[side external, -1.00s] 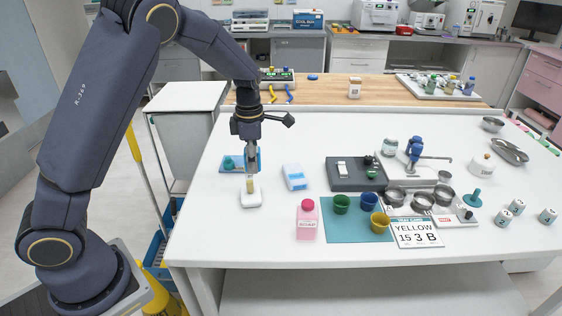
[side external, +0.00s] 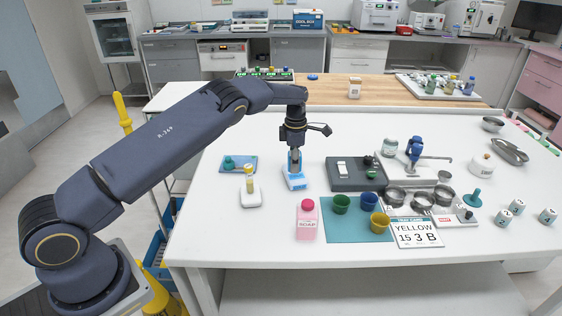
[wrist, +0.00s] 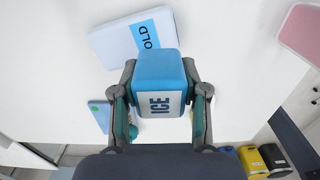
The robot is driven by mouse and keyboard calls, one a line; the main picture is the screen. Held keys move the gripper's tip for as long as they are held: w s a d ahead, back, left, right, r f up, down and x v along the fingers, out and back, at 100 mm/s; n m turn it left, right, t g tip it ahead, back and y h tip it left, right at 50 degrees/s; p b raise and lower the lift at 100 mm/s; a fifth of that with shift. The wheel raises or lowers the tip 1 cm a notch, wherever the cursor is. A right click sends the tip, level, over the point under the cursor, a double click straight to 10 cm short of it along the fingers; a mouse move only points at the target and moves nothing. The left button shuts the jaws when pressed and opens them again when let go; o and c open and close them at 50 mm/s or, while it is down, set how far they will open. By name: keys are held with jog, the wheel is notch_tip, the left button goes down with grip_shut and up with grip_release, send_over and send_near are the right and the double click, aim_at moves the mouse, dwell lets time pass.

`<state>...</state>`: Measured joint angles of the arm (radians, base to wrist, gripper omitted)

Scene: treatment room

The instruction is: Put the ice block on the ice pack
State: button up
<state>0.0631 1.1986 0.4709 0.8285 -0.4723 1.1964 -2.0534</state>
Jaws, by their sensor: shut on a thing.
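My gripper (side external: 294,161) is shut on the ice block (wrist: 160,80), a blue block with a white face marked "ICE". In the wrist view the block sits between the two fingers and is held from its sides. The ice pack (side external: 296,184) is a flat white pack with a blue label, lying on the white table below my gripper. In the wrist view the pack (wrist: 112,42) shows beyond the block, with part of its label readable and its near part hidden by the block. I cannot tell whether block and pack touch.
A blue tray (side external: 250,160) with a teal item and a white holder (side external: 250,196) with a yellow-topped item stand to the left. A dark grey device (side external: 350,184) is close on the right.

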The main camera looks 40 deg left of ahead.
aim_at(295, 178)
jog(key=shift+w+f, duration=0.3)
jog(key=shift+f, duration=0.15)
jog(key=shift+w+f, duration=0.1)
jog(key=shift+f, duration=1.4)
jog(key=shift+f, duration=0.2)
jog(key=o, duration=1.2)
jog(key=shift+c, duration=0.2)
